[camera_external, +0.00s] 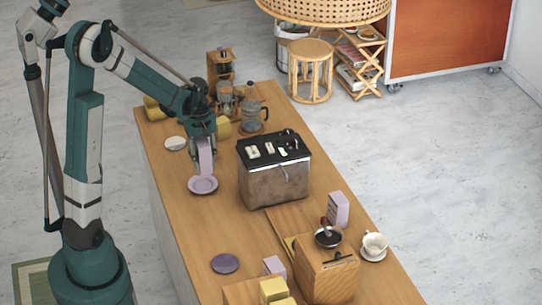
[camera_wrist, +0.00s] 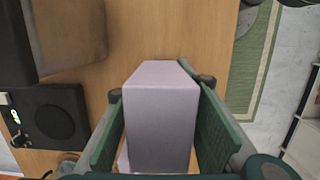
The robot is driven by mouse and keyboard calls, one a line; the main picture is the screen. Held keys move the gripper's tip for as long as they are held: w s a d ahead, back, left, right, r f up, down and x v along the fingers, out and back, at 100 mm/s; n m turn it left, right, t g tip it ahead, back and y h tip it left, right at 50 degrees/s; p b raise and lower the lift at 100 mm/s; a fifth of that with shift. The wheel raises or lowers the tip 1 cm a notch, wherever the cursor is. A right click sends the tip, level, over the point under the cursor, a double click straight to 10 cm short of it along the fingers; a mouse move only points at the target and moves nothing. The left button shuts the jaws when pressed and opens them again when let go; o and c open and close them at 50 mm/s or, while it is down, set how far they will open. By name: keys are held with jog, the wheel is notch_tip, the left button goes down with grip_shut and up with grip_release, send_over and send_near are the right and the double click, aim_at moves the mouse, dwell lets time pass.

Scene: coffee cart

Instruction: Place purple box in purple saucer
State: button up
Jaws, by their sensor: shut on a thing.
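The purple box (camera_external: 206,157) is upright in my gripper (camera_external: 203,143), which is shut on it. In the wrist view the pale purple box (camera_wrist: 163,105) sits between the two green fingers of my gripper (camera_wrist: 160,88). A light purple saucer (camera_external: 203,188) lies on the wooden cart top just below the box. Whether the box touches the saucer I cannot tell.
A dark-topped metal machine (camera_external: 272,180) stands to the right of the saucer. A darker purple disc (camera_external: 225,263) lies nearer the front. A small white dish (camera_external: 175,143) and a moka pot (camera_external: 254,117) are behind. Bare wood (camera_external: 190,220) lies in front of the saucer.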

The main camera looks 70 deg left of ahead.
jog(key=shift+s+a+r, duration=0.1)
jog(key=shift+s+a, duration=0.05)
jog(key=shift+a, duration=1.65)
send_over(204, 188)
jog(key=shift+a+f, duration=0.15)
jog(key=shift+f, duration=1.35)
jog(key=shift+a+f, duration=0.15)
jog(key=shift+f, duration=1.3)
jog(key=shift+f, duration=2.1)
jog(key=shift+f, duration=0.1)
jog(key=o, duration=1.2)
